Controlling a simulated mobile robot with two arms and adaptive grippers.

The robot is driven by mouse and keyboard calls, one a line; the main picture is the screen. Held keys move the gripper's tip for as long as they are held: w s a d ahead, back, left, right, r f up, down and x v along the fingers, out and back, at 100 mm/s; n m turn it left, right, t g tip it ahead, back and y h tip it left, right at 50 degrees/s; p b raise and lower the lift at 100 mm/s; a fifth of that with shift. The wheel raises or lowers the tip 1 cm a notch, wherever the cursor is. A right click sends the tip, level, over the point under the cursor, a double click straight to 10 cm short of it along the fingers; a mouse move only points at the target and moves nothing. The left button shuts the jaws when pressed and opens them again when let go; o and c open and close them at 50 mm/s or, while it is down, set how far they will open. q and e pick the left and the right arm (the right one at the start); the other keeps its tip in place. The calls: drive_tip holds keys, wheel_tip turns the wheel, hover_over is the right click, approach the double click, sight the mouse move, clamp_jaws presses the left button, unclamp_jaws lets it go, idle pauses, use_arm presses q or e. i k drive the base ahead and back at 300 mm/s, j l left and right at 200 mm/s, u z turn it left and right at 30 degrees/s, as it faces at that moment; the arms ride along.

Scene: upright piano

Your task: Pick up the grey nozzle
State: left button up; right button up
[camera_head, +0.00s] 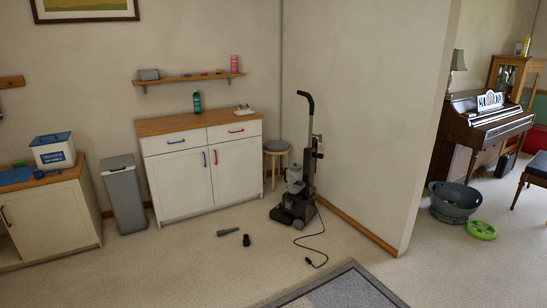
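A small grey, elongated piece, which looks like the grey nozzle (228,232), lies on the pale carpet in front of the white cabinet. A short black piece (246,240) lies just to its right, apart from it. An upright vacuum cleaner (297,180) stands farther right by the wall, with its black handle upright. Neither of my grippers is in view.
The vacuum's black cord (322,247) trails over the carpet to its right. A grey-bordered rug (345,290) lies in front. A grey bin (124,195), white cabinet (186,182) and stool (277,148) line the wall. Carpet around the nozzle is mostly clear.

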sight(222, 231)
drive_tip(key=i+j, duration=0.35)
drive_tip(key=i, duration=0.15)
drive_tip(key=i+j, duration=0.4)
drive_tip(key=i+j+u, duration=0.1)
drive_tip(key=i+j, duration=0.25)
drive_tip(key=i, duration=0.2)
drive_tip(key=i+j, duration=0.35)
drive_tip(key=i, duration=0.15)
drive_tip(key=i+j, duration=0.3)
drive_tip(key=i, duration=0.25)
drive_tip(key=i+j, duration=0.35)
drive_tip(key=i, duration=0.15)
drive_tip(key=i+l, duration=0.1)
drive_tip(key=i, duration=0.25)
drive_tip(key=i+l+z, duration=0.1)
drive_tip(key=i, duration=0.25)
